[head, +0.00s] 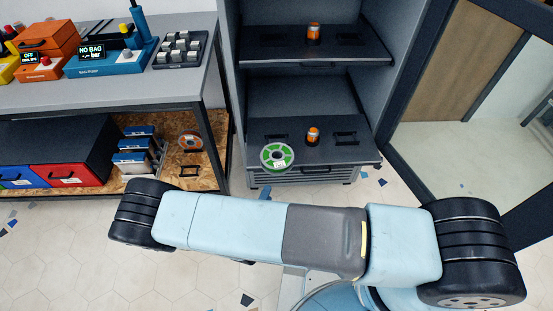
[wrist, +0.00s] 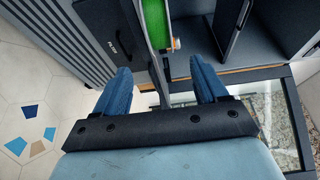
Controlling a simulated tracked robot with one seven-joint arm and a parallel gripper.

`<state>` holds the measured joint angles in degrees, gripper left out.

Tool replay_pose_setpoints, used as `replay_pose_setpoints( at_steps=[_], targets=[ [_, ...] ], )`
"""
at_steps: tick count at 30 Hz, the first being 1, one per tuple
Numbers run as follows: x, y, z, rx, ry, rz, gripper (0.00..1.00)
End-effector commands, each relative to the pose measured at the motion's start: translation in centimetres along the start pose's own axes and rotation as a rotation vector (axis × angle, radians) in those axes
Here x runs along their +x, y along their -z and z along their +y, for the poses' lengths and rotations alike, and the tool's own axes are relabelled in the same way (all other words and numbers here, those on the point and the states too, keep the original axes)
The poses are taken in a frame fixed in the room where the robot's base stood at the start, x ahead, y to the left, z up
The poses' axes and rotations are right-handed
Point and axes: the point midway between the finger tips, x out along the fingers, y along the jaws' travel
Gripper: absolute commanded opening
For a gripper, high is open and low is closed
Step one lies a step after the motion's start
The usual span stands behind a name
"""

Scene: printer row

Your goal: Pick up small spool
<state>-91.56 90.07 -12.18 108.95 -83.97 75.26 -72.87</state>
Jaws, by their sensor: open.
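In the wrist view green filament (wrist: 156,22) shows past my fingertips, near the top middle. I cannot tell which spool is the small one. My gripper (wrist: 160,80) is open, its blue fingers apart with nothing held between them. In the head view my arm hides most of the gripper; only a blue bit shows below the green spool.
Orange jars stand on the cabinet's upper shelf (head: 314,33) and lower shelf (head: 313,136). A dark door frame (head: 425,75) is at the right. The workbench (head: 110,95) is at the left, with blue and red drawers below. Tiled floor is clear in front.

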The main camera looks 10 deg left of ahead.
Motion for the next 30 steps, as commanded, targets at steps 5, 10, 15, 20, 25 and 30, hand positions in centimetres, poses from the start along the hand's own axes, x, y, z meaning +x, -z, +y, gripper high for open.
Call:
replay_pose_setpoints(
  at_steps=[5, 10, 15, 20, 25, 30],
  targets=[
    [2.4, 0.0, 0.0, -0.002, 0.003, -0.001, 0.72],
    [5.4, 0.0, 0.0, 0.0, 0.002, -0.001, 0.72],
    [7.5, 0.0, 0.0, 0.0, 0.001, -0.001, 0.72],
    [8.3, 0.0, 0.0, 0.0, 0.0, -0.002, 0.72],
    [9.3, 0.1, 0.0, 0.0, 0.001, 0.0, 0.72],
    [11.5, 0.3, -0.1, 0.0, 0.001, 0.0, 0.72]
  ],
)
